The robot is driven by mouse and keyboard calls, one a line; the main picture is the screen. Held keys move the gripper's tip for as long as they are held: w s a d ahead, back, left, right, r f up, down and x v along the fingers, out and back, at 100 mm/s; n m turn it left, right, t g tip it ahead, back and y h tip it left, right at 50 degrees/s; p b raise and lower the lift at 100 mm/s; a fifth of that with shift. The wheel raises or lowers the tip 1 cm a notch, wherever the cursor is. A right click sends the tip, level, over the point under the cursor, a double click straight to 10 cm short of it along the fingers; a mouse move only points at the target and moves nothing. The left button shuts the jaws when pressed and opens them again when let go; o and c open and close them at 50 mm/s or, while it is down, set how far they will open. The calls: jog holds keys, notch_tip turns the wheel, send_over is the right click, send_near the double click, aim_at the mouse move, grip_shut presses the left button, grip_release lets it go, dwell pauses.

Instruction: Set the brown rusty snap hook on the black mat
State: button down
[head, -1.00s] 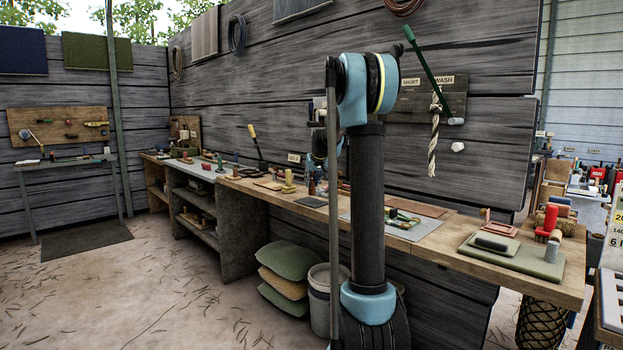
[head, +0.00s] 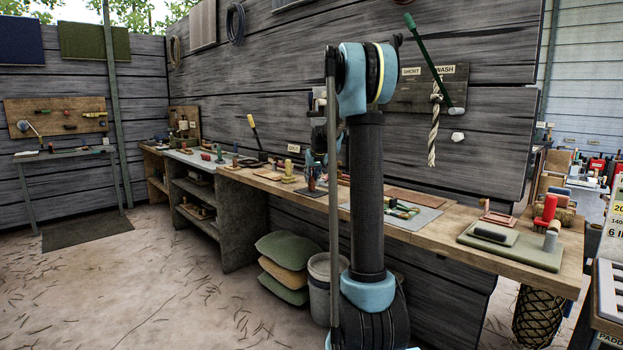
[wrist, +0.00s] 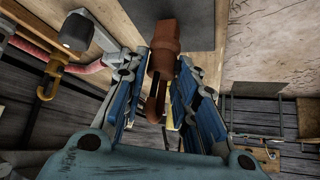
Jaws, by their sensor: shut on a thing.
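The brown rusty snap hook (wrist: 164,38) is between the fingers of my gripper (wrist: 163,62) in the wrist view. My gripper is shut on it, with its curved hook end toward the palm and its thicker end pointing outward. A flat dark grey surface (wrist: 203,28) lies beyond the hook; I cannot tell whether they touch. In the head view a small dark mat (head: 313,193), which looks like the black mat, lies at the bench's front edge. My gripper there is mostly hidden behind my arm, near that mat.
The wooden bench (head: 455,226) carries a grey mat (head: 425,216) with tools and a green pad (head: 530,252). A bucket (head: 320,285) and stacked sacks (head: 285,262) stand below. Floor at left is open.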

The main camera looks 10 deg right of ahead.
jog(key=shift+f, duration=0.3)
jog(key=c, duration=1.2)
grip_release()
jog(key=v, duration=1.1)
jog(key=shift+s+r, duration=0.25)
jog(key=shift+r, duration=0.05)
